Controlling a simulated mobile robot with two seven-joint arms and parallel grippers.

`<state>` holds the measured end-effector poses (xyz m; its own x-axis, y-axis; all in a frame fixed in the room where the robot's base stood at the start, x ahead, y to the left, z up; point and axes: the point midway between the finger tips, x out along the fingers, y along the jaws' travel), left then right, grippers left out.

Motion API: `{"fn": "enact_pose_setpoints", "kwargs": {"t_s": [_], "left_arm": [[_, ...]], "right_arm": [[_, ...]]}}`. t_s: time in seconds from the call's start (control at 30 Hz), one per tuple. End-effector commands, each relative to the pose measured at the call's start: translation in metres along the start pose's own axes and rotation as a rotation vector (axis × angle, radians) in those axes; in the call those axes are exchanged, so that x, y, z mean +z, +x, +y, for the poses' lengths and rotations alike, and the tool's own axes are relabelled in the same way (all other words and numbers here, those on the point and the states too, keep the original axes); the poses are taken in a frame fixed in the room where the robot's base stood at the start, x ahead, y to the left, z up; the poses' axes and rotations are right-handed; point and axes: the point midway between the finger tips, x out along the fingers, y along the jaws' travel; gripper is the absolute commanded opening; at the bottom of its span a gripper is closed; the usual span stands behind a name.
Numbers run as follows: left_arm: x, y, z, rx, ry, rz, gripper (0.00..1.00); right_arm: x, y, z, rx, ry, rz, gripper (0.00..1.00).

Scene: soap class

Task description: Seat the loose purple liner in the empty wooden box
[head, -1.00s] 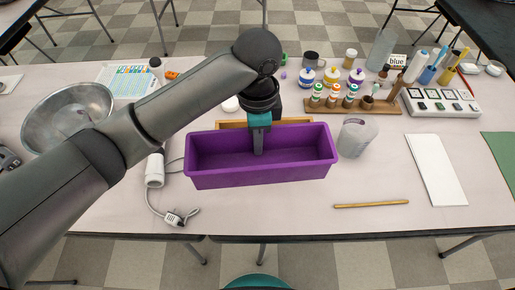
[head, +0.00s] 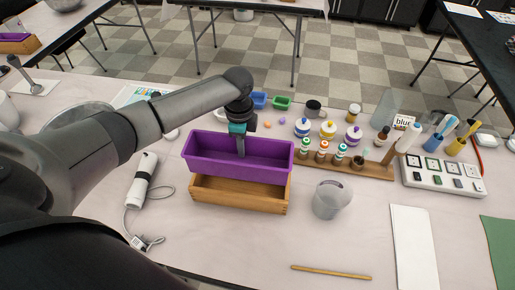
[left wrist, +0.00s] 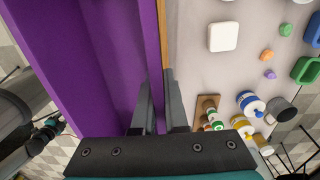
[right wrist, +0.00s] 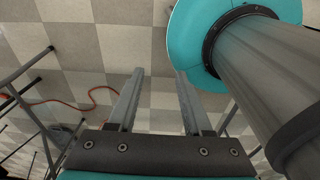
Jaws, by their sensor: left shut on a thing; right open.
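The purple liner (head: 215,162) is a long open trough, held roughly level in the head view. My left gripper (head: 241,153) is shut on its far long wall; the left wrist view shows the liner (left wrist: 80,70) at left and the fingers (left wrist: 158,88) astride that wall. The wooden box (head: 238,196) sits on the table, its front part showing below the liner; the liner hides its back. The liner appears above the box and set towards its far side; the exact gap cannot be told. My right gripper (right wrist: 157,77) is open and empty over the floor.
A white corded tool (head: 142,180) lies to the left. A wooden stick (head: 331,272) lies near the front; table between it and the box is clear.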

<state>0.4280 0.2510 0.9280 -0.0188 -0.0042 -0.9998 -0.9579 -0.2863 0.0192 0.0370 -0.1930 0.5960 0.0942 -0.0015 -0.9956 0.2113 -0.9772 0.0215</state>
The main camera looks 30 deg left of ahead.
Motion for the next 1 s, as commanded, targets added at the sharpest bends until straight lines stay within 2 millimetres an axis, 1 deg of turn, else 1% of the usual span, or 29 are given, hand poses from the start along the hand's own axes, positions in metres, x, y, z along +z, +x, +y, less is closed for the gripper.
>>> {"fn": "enact_pose_setpoints", "kwargs": {"t_s": [0.2,0.63,0.8,1.0], "left_arm": [[-0.001,0.014,0.0,-0.001,0.0,0.001,0.0],[-0.001,0.051,-0.001,-0.001,0.001,0.0,0.0],[-0.001,0.056,-0.001,-0.001,0.001,0.0,0.0],[-0.001,0.056,-0.001,-0.001,0.0,0.0,0.0]], "right_arm": [[0.002,0.016,-0.012,-0.016,0.0,0.0,0.5],[0.007,0.057,-0.008,-0.01,-0.003,-0.002,0.5],[0.008,0.063,-0.006,-0.006,-0.002,-0.003,0.5],[0.008,0.063,-0.005,-0.005,0.0,-0.003,0.5]]}}
